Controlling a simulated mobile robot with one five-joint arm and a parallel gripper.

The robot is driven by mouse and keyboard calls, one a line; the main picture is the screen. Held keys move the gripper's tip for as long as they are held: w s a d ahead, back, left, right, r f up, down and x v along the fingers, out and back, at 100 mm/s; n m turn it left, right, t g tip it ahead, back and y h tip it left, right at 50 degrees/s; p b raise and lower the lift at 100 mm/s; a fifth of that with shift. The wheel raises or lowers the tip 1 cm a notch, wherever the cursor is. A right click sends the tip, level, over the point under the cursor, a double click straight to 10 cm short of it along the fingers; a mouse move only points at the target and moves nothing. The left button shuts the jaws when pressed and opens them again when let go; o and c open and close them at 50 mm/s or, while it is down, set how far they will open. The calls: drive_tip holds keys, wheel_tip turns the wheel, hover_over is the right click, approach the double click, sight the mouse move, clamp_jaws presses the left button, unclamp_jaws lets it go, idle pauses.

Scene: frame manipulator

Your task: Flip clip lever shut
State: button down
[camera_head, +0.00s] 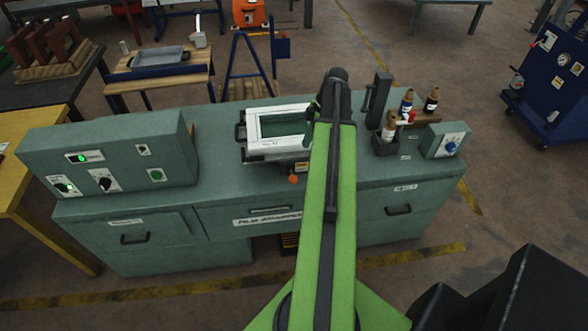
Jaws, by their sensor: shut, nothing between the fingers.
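A white rectangular frame (279,113) with a dark green centre sits on the green bench, left of my arm. Black clip-like parts (241,131) stand at its left edge. An orange knob (293,180) shows at the bench's front edge, below the frame. I cannot tell for sure which part is the clip lever; the frame's right side is partly hidden by my arm. My gripper (308,134) shows small and dark at the frame's right edge, partly behind my green arm. It looks shut and empty; whether it touches the frame is unclear.
A green control box (108,160) stands on the bench's left. Bare bench top lies between the control box and the frame.

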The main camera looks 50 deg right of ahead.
drive_tip(key=b, duration=1.3)
hover_over(292, 174)
drive_tip(key=s, duration=0.2)
drive_tip(key=f, duration=1.3)
drive_tip(key=shift+s+a+f, duration=0.2)
drive_tip(key=shift+f, duration=0.05)
drive_tip(key=shift+r, duration=0.1)
